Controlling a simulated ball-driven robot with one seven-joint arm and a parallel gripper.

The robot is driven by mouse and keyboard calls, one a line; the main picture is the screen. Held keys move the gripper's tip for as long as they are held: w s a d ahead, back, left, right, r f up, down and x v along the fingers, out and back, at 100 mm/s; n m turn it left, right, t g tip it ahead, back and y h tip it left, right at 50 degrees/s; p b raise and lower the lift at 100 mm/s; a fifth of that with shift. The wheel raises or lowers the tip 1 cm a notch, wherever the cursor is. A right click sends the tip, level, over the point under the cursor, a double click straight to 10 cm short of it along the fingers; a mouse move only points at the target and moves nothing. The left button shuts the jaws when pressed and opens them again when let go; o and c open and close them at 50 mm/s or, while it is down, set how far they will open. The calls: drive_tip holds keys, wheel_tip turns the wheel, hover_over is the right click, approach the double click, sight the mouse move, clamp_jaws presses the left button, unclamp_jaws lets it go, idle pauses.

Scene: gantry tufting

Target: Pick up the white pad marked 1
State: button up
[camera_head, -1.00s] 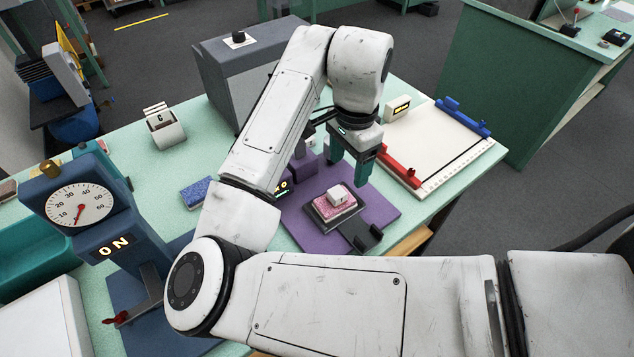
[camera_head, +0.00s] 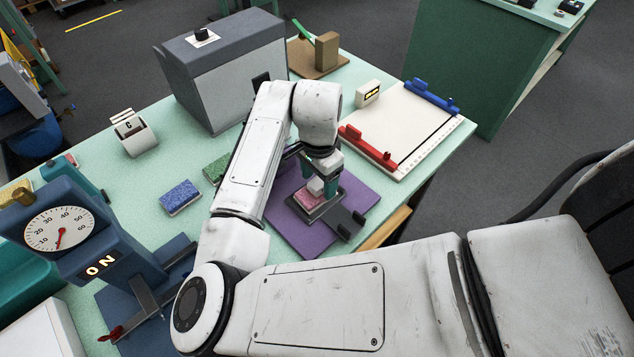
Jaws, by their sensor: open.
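A small white block (camera_head: 315,186), which seems to be the white pad, sits on a pink speckled slab (camera_head: 308,198). No number is readable on it. The slab lies in a dark tray (camera_head: 327,209) on a purple base (camera_head: 290,226).
A large grey box (camera_head: 215,85) stands behind my arm. A framed white board (camera_head: 415,125) with red and blue clamps lies at the right. Blue (camera_head: 180,197) and green (camera_head: 215,168) slabs lie left of my arm. A blue dial machine (camera_head: 75,235) reading ON stands at the left.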

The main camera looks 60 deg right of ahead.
drive_tip(key=shift+f, duration=0.45)
drive_tip(key=c, duration=1)
